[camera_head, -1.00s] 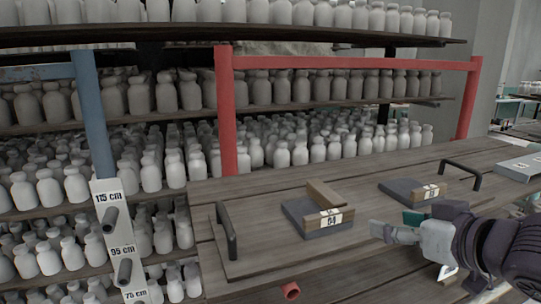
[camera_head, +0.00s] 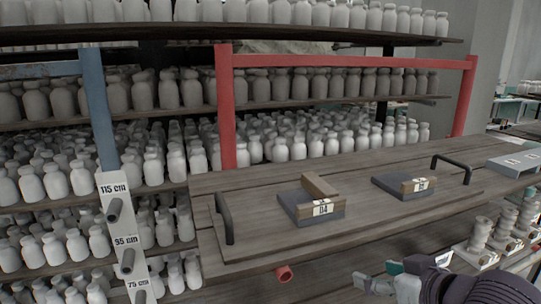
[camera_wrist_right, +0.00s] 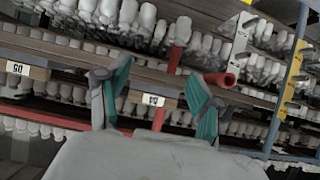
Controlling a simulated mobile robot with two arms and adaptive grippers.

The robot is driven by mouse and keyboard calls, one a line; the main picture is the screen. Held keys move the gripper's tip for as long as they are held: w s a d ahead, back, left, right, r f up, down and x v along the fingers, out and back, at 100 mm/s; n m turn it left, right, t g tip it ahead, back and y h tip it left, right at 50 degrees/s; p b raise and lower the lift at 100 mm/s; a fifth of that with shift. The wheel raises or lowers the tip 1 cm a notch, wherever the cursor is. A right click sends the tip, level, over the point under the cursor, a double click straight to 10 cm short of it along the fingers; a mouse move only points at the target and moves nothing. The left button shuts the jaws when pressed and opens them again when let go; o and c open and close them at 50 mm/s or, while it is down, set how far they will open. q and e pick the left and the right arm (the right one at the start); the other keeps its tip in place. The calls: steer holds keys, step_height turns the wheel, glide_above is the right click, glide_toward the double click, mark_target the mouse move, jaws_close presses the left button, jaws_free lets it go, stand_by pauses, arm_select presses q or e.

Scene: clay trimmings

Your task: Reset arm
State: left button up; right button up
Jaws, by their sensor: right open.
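My right gripper (camera_head: 376,275) is low at the bottom of the head view, in front of the table's front edge. Its arm comes in from the lower right corner. In the right wrist view its two teal-lined fingers (camera_wrist_right: 156,72) stand apart with nothing between them. Beyond them is the table's front edge with a white number label (camera_wrist_right: 153,100). My left gripper is not in view.
On the wooden table (camera_head: 370,230) lie a board with black handles (camera_head: 224,218) and two grey-and-wood blocks (camera_head: 311,209) (camera_head: 403,187). A red tube end (camera_head: 284,273) sticks out below its edge. Stacked pieces (camera_head: 480,233) stand at right. Shelves of bottles (camera_head: 290,148) fill the back.

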steer(key=s+f+g+h, duration=0.1)
steer(key=s+f, duration=0.1)
steer(key=f, duration=0.4)
steer(key=s+f+m+g, duration=0.1)
steer(key=s+f, duration=0.1)
steer(key=f, duration=0.3)
steer(key=s+f+g+h, duration=0.1)
steer(key=s+f, duration=0.2)
steer(key=f, duration=0.3)
steer(key=s+d+f+m+g+h, duration=0.15)
steer(key=s+f+g, duration=0.35)
steer(key=s+f, duration=0.95)
step_height(320, 180, down, 24)
steer(key=s+b, duration=0.2)
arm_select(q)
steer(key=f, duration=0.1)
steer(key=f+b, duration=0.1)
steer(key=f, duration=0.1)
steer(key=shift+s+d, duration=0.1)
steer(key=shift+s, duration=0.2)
arm_select(e)
steer(key=s+d+f+g, duration=0.2)
steer(key=s+f, duration=1.5)
steer(key=f, duration=0.2)
steer(key=shift+d+f+n+h, duration=0.3)
steer(key=shift+f+n+h, duration=0.05)
steer(key=shift+n, duration=0.1)
